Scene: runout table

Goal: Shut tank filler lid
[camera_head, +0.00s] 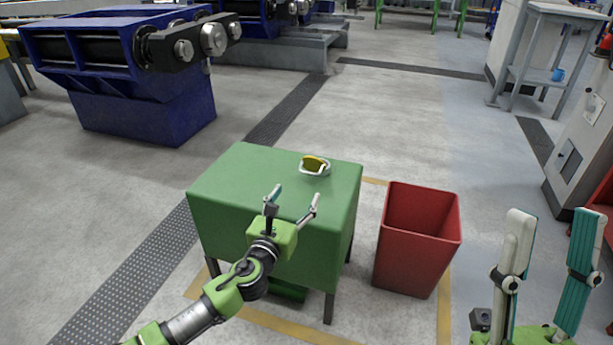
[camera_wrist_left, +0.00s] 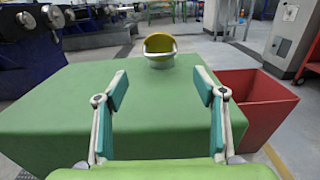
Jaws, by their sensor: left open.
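A green tank (camera_head: 240,185) on legs stands in the middle of the head view. On its top, near the back right, is a round white filler neck (camera_head: 318,172) with a yellow lid (camera_head: 314,163). In the left wrist view the yellow lid (camera_wrist_left: 159,43) stands tilted up at the back of the neck (camera_wrist_left: 160,61), so it is open. My left gripper (camera_head: 295,192) is open and empty above the tank's front part, short of the lid. It also shows in the left wrist view (camera_wrist_left: 163,90). My right gripper (camera_head: 548,232) is at the lower right, fingers apart, with nothing between them.
A red bin (camera_head: 415,245) stands on the floor just right of the tank. A blue machine (camera_head: 140,80) is at the back left. A grey stand (camera_head: 540,50) and a pale cabinet (camera_head: 585,140) are at the right. The tank top around the filler is clear.

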